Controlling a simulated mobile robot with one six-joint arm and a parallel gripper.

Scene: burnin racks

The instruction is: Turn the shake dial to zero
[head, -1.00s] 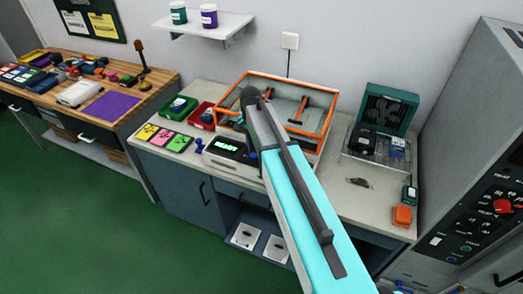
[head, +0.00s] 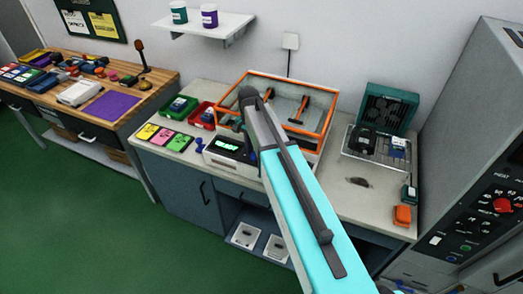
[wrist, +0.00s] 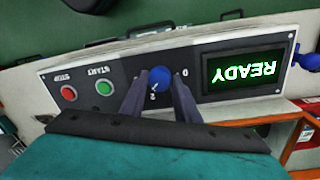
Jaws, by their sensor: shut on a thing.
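The shake dial (wrist: 160,78) is a round blue knob on the dark front panel (wrist: 128,76) of the shaker. In the wrist view the panel appears upside down, with a "0" to the right of the dial and a "2" below it. The dial's pointer direction is not clear. My gripper (wrist: 158,88) has one finger on each side of the dial and is shut on it. In the head view my arm covers most of the gripper and dial. The shaker (head: 232,150) has an orange-framed top and a lit display (wrist: 231,73) reading READY.
Red and green buttons (wrist: 104,88) are left of the dial in the wrist view. Pink, green and yellow cards (head: 162,138) and red and green bins (head: 178,107) lie left of the shaker. A wire rack (head: 375,150) stands at right.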

